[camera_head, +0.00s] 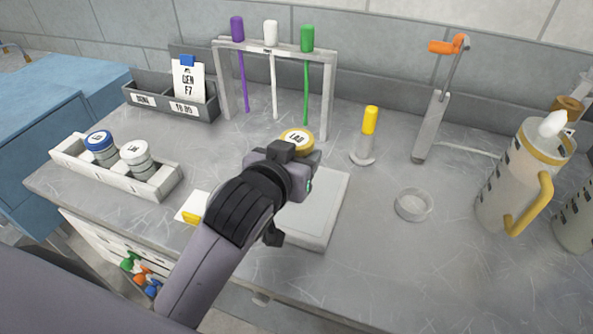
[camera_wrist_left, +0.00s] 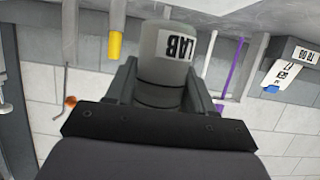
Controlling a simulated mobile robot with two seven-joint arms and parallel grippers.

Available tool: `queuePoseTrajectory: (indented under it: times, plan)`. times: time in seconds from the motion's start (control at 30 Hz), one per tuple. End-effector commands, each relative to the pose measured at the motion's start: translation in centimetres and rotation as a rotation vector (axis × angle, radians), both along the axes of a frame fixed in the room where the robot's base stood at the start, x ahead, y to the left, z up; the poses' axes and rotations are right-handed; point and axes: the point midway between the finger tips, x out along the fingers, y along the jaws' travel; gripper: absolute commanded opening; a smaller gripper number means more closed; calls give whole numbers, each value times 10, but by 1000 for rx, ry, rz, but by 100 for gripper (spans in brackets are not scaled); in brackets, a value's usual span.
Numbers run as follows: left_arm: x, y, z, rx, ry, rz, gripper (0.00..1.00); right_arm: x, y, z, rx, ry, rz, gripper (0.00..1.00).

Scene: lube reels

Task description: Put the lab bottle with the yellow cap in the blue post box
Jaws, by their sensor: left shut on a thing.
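My left gripper (camera_head: 299,165) is shut on the lab bottle, whose yellow cap (camera_head: 296,138) shows just beyond the fingers in the head view. In the left wrist view the bottle's pale body (camera_wrist_left: 165,42) with a LAB label sits between the two fingers (camera_wrist_left: 160,85). In the head view the gripper hides most of the bottle, and I cannot tell how far it is above the bench. I cannot make out a blue post box for certain; a large blue box-like unit (camera_head: 50,105) stands at the far left. My right gripper is not in view.
A white tray (camera_head: 165,190) holds blue- and white-capped bottles. Behind are a grey two-part box (camera_head: 150,88) and a rack (camera_head: 275,47) with coloured rods. A flat grey plate (camera_head: 325,205), yellow-topped stand (camera_head: 369,122), glass dish (camera_head: 413,205) and jug (camera_head: 515,185) stand rightward.

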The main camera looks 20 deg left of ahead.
Motion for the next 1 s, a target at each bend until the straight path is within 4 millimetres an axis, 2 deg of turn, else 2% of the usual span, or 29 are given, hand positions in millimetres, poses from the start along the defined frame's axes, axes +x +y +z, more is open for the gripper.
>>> queuePoseTrajectory:
  times: [0.1, 0.23, 0.67, 0.7, 0.77, 1.0]
  plan:
    - [-1, 0, -20, 3, 7, 0, 20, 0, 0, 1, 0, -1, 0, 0]
    - [-1, 0, -36, 3, 4, 0, 20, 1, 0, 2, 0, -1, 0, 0]
    - [0, 0, -43, 0, 2, 0, 20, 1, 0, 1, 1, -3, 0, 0]
    - [0, 0, -43, 1, 2, 0, 63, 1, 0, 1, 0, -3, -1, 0]
    - [0, 0, -43, 1, 2, 0, 79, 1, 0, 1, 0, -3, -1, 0]
    - [0, 0, -43, 1, 2, 0, 79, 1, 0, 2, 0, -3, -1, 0]
